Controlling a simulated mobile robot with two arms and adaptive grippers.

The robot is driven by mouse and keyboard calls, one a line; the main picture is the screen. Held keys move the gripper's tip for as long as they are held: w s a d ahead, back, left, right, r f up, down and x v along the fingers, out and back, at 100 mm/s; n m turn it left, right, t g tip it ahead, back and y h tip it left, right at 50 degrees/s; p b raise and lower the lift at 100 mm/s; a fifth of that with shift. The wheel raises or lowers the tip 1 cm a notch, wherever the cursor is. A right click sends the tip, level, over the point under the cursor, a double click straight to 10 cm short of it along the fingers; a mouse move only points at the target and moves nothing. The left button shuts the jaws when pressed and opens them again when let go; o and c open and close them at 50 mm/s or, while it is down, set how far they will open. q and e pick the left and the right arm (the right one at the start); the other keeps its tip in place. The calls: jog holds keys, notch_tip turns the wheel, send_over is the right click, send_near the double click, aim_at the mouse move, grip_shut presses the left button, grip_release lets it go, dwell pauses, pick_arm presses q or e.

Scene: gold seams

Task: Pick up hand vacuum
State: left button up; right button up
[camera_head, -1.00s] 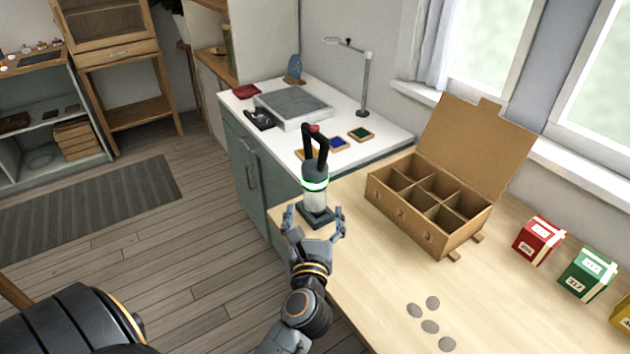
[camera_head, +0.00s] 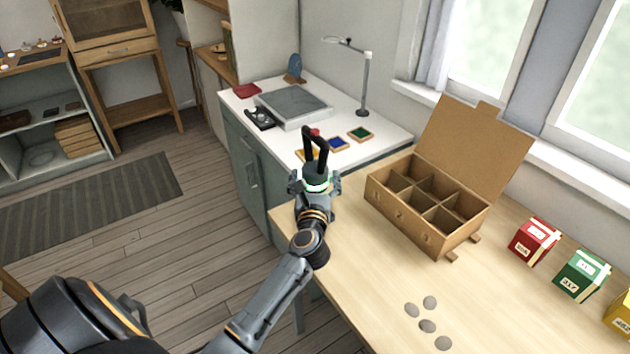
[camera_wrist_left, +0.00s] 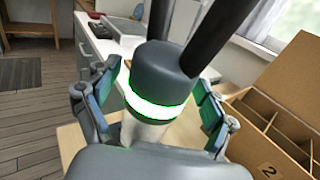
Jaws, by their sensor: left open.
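In the left wrist view the vacuum's body (camera_wrist_left: 163,85) sits between the two fingers, and gaps seem to remain at the sides. The vacuum's lower part and base are hidden by my gripper in the head view. My right gripper is not in view.
A cardboard box with compartments (camera_head: 403,212) stands open on the table, right of the vacuum. Several grey discs (camera_head: 427,326) lie nearer. Red (camera_head: 534,241) and green (camera_head: 582,274) boxes stand at the right. A white counter (camera_head: 387,148) with a lamp is behind.

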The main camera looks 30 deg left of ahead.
pick_arm(q)
jog(key=shift+w+a, duration=0.1)
jog(key=shift+w, duration=0.05)
jog(key=c, duration=1.4)
jog(key=shift+r, duration=0.1)
